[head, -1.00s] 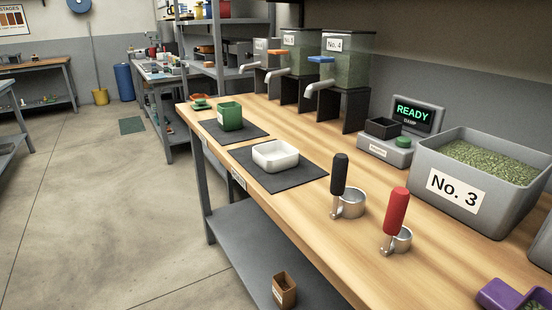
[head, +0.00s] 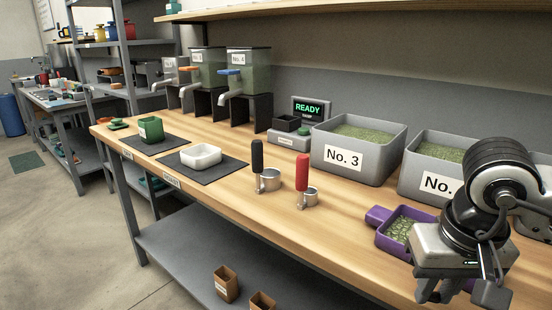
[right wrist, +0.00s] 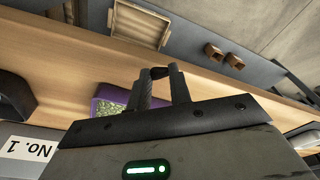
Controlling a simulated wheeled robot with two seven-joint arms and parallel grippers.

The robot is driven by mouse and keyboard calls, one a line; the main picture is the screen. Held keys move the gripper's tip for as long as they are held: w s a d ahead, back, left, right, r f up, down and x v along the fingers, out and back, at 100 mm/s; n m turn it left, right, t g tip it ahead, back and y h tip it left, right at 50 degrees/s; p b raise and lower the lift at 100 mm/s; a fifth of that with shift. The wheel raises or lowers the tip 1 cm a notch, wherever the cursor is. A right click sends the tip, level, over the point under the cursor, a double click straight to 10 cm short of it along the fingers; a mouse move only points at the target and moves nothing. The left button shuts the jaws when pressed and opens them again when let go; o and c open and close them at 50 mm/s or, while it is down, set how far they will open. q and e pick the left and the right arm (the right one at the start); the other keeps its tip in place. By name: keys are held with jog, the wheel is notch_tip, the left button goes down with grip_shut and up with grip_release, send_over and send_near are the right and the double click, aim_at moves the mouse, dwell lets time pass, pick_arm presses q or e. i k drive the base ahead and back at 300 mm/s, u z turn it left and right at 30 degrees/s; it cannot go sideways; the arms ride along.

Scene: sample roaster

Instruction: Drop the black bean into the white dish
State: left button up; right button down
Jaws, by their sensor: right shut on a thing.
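The white dish (head: 203,163) sits on a dark mat on the bench, left of the two scoops. It looks empty. My right gripper (head: 440,295) is at the lower right of the head view, in front of the purple tray and well away from the dish. In the right wrist view its fingers (right wrist: 163,78) are shut on a small dark thing, the black bean (right wrist: 158,72), at their tips. The bean cannot be made out in the head view. My left gripper is not in view.
A black-handled scoop (head: 258,160) and a red-handled scoop (head: 302,175) stand between dish and gripper. The purple tray (head: 380,217) holds green beans. The No. 3 bin (head: 345,160) stands behind. A green container (head: 151,130) stands left of the dish.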

aim_at(208, 161)
jog(key=u, duration=2.75)
jog(key=k, duration=0.95)
jog(key=z, duration=1.05)
jog(key=i, duration=2)
